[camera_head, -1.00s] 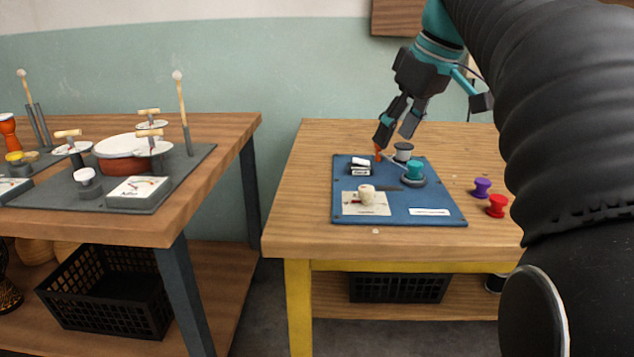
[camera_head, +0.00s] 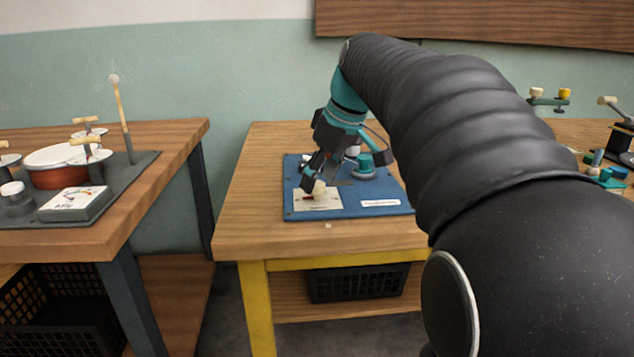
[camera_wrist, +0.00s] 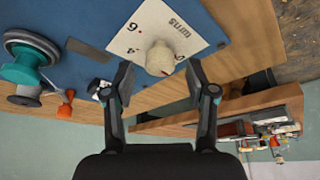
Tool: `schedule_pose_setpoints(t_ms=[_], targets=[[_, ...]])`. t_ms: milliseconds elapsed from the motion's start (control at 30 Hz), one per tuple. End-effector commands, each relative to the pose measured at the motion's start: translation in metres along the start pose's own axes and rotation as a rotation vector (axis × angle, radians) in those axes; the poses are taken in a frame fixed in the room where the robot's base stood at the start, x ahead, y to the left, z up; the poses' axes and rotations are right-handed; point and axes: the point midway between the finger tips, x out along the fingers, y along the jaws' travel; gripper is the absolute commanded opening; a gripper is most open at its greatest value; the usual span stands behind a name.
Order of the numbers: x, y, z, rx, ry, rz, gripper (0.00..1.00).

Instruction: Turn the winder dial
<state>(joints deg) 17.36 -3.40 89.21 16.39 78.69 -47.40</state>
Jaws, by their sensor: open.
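The winder dial is a cream knob (camera_head: 319,188) on a white scale card (camera_head: 330,202) at the front left of the blue board (camera_head: 290,215). In the wrist view the knob (camera_wrist: 160,58) stands between and a little beyond my open fingertips, with printed numbers and a small red mark on the card (camera_wrist: 178,22). My gripper (camera_head: 313,180) is open and tilted down over the dial; it also shows in the wrist view (camera_wrist: 159,72). No finger clearly touches the knob. Part of the board behind is hidden by my gripper.
A teal spool (camera_head: 364,163) on a grey base stands at the board's back right. An orange piece (camera_wrist: 66,104) lies near it in the wrist view. Another bench (camera_head: 150,190) with a drum and gauges stands at left. Bare tabletop (camera_head: 250,190) lies left of the board.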

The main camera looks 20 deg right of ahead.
Motion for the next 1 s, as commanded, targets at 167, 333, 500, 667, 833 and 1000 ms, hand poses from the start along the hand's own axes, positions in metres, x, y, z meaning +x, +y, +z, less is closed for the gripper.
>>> schedule_pose_setpoints(t_ms=[167, 333, 500, 667, 833, 1000], targets=[[0.0097, -0.0001, 0.0002, 0.0, 0.0, 0.0, 0.57], [0.0107, 0.0001, 0.0001, 0.001, 0.0, 0.001, 0.57], [0.0106, 0.0, 0.0001, 0.001, 0.0, 0.0, 0.42], [0.0105, 0.0, 0.0002, 0.001, 0.0, 0.0, 0.02], [0.0105, 0.0, 0.0002, 0.003, 0.0, 0.001, 0.0], [0.0105, -0.0003, 0.0002, 0.028, 0.0, 0.011, 0.0]])
